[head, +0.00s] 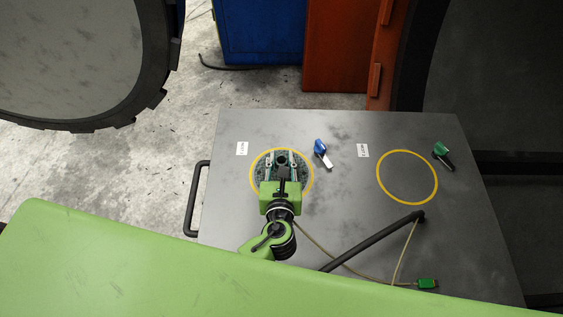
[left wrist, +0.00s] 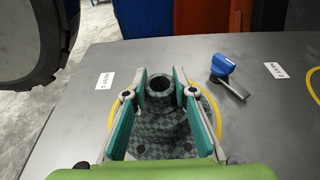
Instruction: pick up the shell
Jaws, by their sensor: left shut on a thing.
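The shell (left wrist: 165,120) is a dark grey-green checkered part with a round, ring-like neck on top. In the head view the shell (head: 260,174) sits within the left yellow circle (head: 311,187) on the grey table (head: 340,215). My left gripper (head: 281,163) reaches over it from the near side. In the left wrist view the teal-padded fingers of my left gripper (left wrist: 160,100) stand on either side of the shell's neck and are shut on the shell. Part of the shell's near side is hidden by my gripper. My right gripper is not in view.
White labels mark both circles.

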